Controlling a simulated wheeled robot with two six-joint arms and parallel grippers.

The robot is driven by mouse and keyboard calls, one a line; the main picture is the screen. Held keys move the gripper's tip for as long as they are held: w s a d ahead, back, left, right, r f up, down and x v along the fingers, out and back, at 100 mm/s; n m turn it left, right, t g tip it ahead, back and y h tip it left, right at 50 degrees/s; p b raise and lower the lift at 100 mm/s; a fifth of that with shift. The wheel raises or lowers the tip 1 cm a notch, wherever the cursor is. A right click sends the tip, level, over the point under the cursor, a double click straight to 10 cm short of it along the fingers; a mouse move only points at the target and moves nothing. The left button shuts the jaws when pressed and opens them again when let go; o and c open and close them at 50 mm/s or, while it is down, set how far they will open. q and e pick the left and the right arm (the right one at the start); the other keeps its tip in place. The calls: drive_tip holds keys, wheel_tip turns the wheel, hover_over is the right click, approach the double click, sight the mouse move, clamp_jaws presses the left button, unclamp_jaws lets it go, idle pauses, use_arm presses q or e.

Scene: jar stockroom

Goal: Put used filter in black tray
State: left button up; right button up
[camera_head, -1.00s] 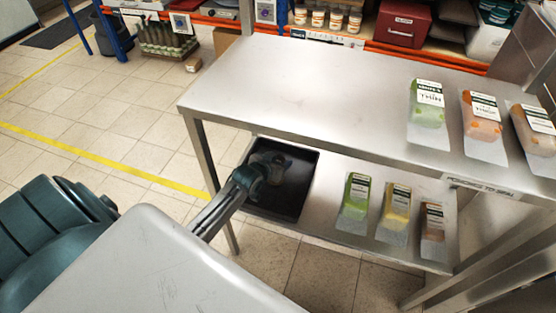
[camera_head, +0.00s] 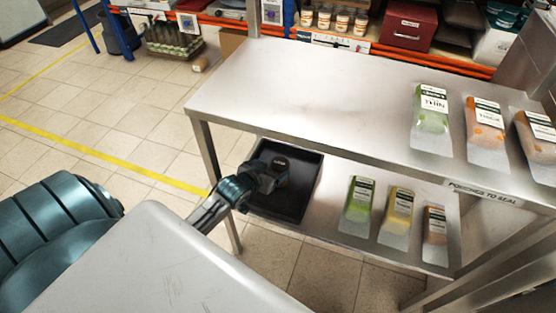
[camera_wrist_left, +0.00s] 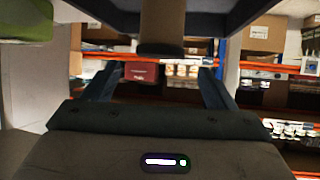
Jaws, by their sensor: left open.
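The black tray (camera_head: 296,206) lies on the lower level of the steel table, at its left end. A small dark-topped cylinder, apparently the used filter (camera_head: 281,163), is inside the tray. In the left wrist view the filter (camera_wrist_left: 162,22) is brown with a dark end, in front of the grey tray wall (camera_wrist_left: 235,14); this view looks upside down. My left gripper (camera_head: 268,178) is over the tray's near left side, beside the filter. Its fingers (camera_wrist_left: 160,85) are spread with nothing between their tips. My right gripper is out of view.
Green, yellow and brown pouches (camera_head: 398,212) lie right of the tray on the lower level (camera_head: 335,215). More pouches (camera_head: 432,112) lie on the tabletop (camera_head: 300,95), which overhangs the tray's back. A table leg (camera_head: 208,155) stands just left of the gripper.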

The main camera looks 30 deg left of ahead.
use_arm(q)
drive_tip(key=s+d+f+g, duration=0.2)
drive_tip(key=s+g, duration=0.1)
drive_tip(key=s, duration=0.5)
drive_tip(key=s+d+f+g, duration=0.3)
drive_tip(key=s, duration=0.5)
drive_tip(key=s+d+f+m+g, duration=0.1)
drive_tip(key=s+d+f+g, duration=0.1)
drive_tip(key=s, duration=0.6)
drive_tip(key=shift+s+d+f+g+y, duration=0.2)
drive_tip(key=shift+g+y, duration=0.1)
drive_tip(key=shift+g, duration=0.3)
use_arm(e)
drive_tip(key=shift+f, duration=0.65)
